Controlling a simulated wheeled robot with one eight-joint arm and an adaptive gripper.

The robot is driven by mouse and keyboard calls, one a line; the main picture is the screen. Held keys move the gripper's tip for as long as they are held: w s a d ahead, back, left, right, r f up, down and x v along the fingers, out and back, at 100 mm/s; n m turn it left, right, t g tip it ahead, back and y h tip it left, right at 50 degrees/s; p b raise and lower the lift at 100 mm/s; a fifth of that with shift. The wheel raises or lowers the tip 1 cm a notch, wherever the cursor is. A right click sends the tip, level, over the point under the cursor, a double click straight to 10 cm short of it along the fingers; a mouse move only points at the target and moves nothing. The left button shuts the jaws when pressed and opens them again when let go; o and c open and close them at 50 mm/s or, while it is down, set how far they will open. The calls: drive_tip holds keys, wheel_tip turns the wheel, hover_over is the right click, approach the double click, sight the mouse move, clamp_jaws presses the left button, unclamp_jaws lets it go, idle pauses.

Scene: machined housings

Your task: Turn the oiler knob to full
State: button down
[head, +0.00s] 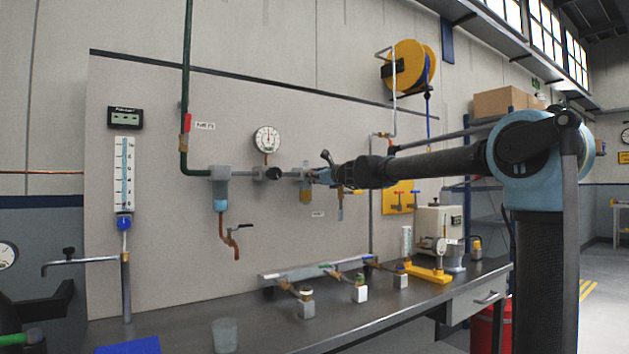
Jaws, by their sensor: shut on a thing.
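The oiler (306,195) hangs in the pipe line on the wall panel, a grey body with an amber bowl below. My arm reaches in from the right, and my gripper (318,176) is at the oiler's upper right side. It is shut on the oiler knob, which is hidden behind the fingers. I cannot tell how far the knob is turned.
A filter with a blue bowl (220,193) and a round gauge (267,140) are on the same line to the left. The bench (390,318) below carries a manifold with valves (318,272), a clear cup (225,335) and a yellow-based device (428,274).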

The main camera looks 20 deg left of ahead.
drive_tip(key=shift+w+d+r+m, duration=0.1)
drive_tip(key=shift+w+r+m, duration=0.05)
drive_tip(key=shift+m, duration=0.45)
drive_tip(key=c, duration=1.4)
unclamp_jaws()
drive_tip(key=shift+o, duration=0.3)
drive_tip(key=v, duration=1.2)
drive_tip(key=shift+d, duration=0.1)
